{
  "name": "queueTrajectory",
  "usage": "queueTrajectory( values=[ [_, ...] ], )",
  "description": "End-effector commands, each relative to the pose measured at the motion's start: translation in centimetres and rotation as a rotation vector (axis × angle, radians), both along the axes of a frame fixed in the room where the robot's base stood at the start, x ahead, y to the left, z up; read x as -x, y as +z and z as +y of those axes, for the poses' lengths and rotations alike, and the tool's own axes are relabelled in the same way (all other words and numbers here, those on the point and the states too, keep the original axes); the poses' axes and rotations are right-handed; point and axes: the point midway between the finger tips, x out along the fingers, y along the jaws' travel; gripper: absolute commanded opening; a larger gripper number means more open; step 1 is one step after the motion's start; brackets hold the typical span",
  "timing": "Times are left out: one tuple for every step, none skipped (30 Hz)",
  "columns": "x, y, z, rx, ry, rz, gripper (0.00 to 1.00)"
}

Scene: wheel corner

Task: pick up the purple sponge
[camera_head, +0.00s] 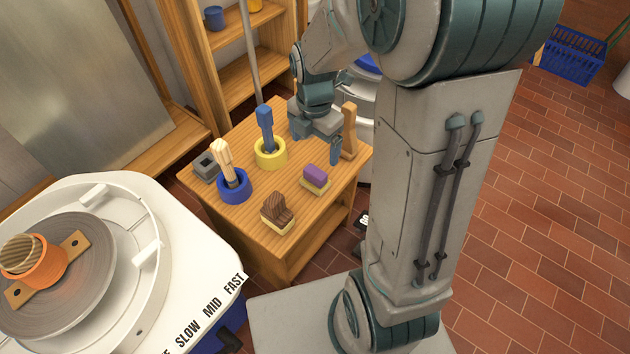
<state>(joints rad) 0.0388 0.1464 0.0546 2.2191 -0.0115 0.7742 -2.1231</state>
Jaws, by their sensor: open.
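The purple sponge (315,175) is a small block with a purple top and a pale yellow base. It lies on the small wooden table (318,228), near the table's right front side. My gripper (316,145) points down over the back right part of the table, above and behind the sponge in the picture. Its two fingers are apart with nothing seen between them. It does not touch the sponge. The sponge is in plain view.
Blue (234,187) and yellow (270,153) pots with tools stand further left. A wooden tool (349,132) stands upright right of my gripper. A grey block (206,166) is at the left edge. A potter's wheel (130,255) stands lower left.

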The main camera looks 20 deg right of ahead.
Motion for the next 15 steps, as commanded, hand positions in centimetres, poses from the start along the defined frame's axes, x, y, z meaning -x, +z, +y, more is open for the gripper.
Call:
queueTrajectory(
  values=[
    [-0.1, -0.6, 0.0, -0.001, 0.016, 0.003, 0.89],
    [-0.1, -0.9, 0.0, 0.000, 0.024, 0.005, 0.89],
    [-0.1, -1.5, 0.0, 0.000, 0.030, 0.005, 0.89],
    [-0.1, -1.9, 0.0, 0.000, 0.032, 0.005, 0.89],
    [-0.1, -2.5, 0.0, 0.000, 0.032, 0.005, 0.89],
    [-0.1, -3.3, 0.0, 0.000, 0.032, 0.007, 0.89],
    [-0.1, -4.0, 0.0, -0.001, 0.031, 0.006, 0.89],
    [-0.1, -4.6, 0.0, 0.000, 0.031, 0.007, 0.89],
    [-0.1, -5.5, 0.0, -0.001, 0.031, 0.006, 0.89],
    [-0.1, -6.1, 0.0, 0.000, 0.031, 0.007, 0.89],
    [-0.1, -6.6, 0.0, 0.000, 0.031, 0.007, 0.89],
    [-0.1, -7.2, 0.0, 0.000, 0.031, 0.005, 0.89],
    [-0.1, -7.6, 0.0, 0.000, 0.031, 0.006, 0.89],
    [-0.1, -8.0, 0.0, 0.000, 0.030, 0.005, 0.89],
    [-0.2, -8.4, 0.0, 0.000, 0.030, 0.004, 0.89]
  ],
)
